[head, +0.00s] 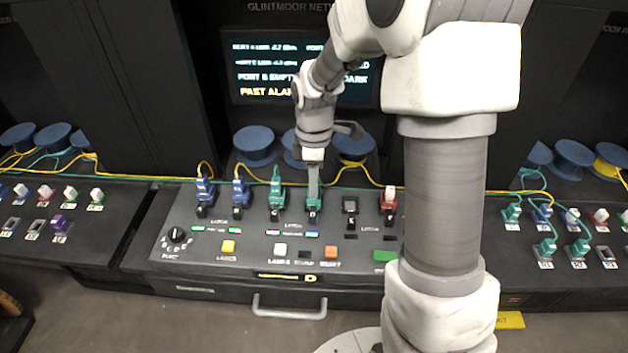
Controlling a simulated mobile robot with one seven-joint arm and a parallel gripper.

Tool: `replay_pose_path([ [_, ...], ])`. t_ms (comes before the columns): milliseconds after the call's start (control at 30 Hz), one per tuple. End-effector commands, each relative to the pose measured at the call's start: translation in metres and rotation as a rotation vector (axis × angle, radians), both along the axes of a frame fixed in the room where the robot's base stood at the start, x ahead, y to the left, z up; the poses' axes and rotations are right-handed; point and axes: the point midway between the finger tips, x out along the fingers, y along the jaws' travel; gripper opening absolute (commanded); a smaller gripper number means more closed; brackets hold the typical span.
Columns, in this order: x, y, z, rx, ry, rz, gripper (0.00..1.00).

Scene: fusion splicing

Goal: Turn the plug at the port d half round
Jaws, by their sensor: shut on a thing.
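A teal plug (313,206) sits in a port in the middle of the sloped panel (175,262), fourth from the left in its row. My gripper (313,193) reaches down from above and is shut on this plug. The jaws hide its upper part, and I cannot tell which way round it is turned. The letter by its port is too small to read.
Two blue plugs (205,192) and another teal plug (276,193) with cables stand left of my gripper. A black part (350,207) and a red plug (389,200) stand to the right. Knob (177,235), coloured buttons (331,253) and handle (290,313) are nearer. A screen (270,75) stands behind.

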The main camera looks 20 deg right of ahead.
Motion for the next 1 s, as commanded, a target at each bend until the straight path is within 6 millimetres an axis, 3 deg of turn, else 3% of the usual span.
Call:
replay_pose_path([
  [333, 0.000, 0.000, -0.005, 0.000, 0.000, 0.000, 0.00],
  [367, 0.000, 0.000, -0.005, 0.000, 0.000, 0.000, 0.36],
  [500, 0.000, 0.000, -0.005, 0.000, 0.000, 0.000, 0.61],
  [567, 0.000, 0.000, -0.005, 0.000, 0.000, 0.000, 0.69],
  [867, 0.000, 0.000, -0.004, 0.000, -0.001, 0.000, 0.69],
  [1000, 0.001, 0.000, 0.009, 0.000, -0.003, -0.001, 0.69],
])
